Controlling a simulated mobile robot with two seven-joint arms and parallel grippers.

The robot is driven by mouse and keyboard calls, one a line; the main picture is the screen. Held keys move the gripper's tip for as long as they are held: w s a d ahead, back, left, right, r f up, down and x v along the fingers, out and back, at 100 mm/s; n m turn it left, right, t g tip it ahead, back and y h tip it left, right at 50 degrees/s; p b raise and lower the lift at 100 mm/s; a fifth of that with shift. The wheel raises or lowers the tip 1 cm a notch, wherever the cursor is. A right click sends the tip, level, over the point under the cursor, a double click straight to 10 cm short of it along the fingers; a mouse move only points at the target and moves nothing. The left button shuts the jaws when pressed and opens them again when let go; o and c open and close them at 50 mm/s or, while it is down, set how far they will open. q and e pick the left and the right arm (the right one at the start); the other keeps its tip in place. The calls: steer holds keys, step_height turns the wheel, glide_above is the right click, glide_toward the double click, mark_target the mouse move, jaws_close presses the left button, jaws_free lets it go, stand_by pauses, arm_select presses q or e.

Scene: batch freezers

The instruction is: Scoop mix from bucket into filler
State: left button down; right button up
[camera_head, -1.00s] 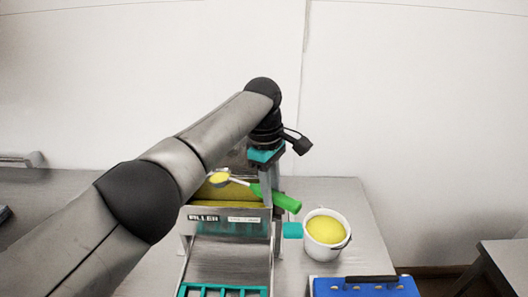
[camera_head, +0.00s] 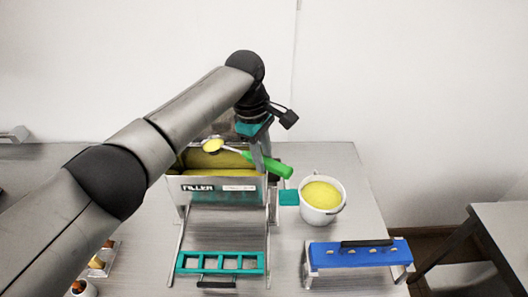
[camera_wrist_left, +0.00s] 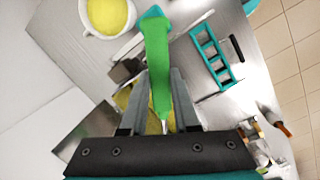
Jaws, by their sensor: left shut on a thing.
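My left gripper (camera_head: 260,160) is shut on the green handle of a scoop (camera_head: 268,164), above the right part of the filler. The green handle (camera_wrist_left: 158,70) fills the middle of the left wrist view between the fingers (camera_wrist_left: 158,105). The scoop's bowl (camera_head: 213,146) points left and shows yellow mix in it, over the filler's open top. The filler (camera_head: 222,190) is a metal box with a FILLER label and yellow mix inside. The white bucket (camera_head: 322,213) of yellow mix stands right of the filler; it also shows in the left wrist view (camera_wrist_left: 88,27). My right gripper is not in view.
A teal frame with several openings (camera_head: 220,271) lies at the filler's front. A blue-topped rack with a black handle (camera_head: 360,254) stands front right. Small bottles (camera_head: 84,288) stand front left. Bare table (camera_head: 345,165) shows behind the bucket.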

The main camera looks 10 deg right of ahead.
arm_select(q)
steer(key=shift+a+f, duration=0.1)
steer(key=shift+s+a+f+t+h, duration=0.1)
steer(key=shift+s+t+h, duration=0.1)
steer(key=shift+t+h, duration=0.25)
steer(key=shift+s+a+t+h, duration=0.1)
steer(key=shift+s+t+h, duration=0.05)
steer(key=shift+t+h, duration=0.25)
steer(key=shift+s+a+f+m+t+h+b, duration=0.15)
steer(key=shift+s+a+f+t+h+b, duration=0.25)
steer(key=shift+t+h+b, duration=1.85)
steer(key=shift+s+a+f+m+t+h+b, duration=0.2)
steer(key=shift+f+t+h+b, duration=0.5)
steer(key=shift+b, duration=3)
steer(key=shift+s+a+f+m+t+h+b, duration=0.15)
steer(key=shift+s+a+f+t+h+b, duration=0.2)
steer(key=shift+t+h+b, duration=1.85)
steer(key=shift+d+r+g+y+b, duration=0.1)
steer(key=shift+g+y+b, duration=0.6)
steer(key=shift+y, duration=0.3)
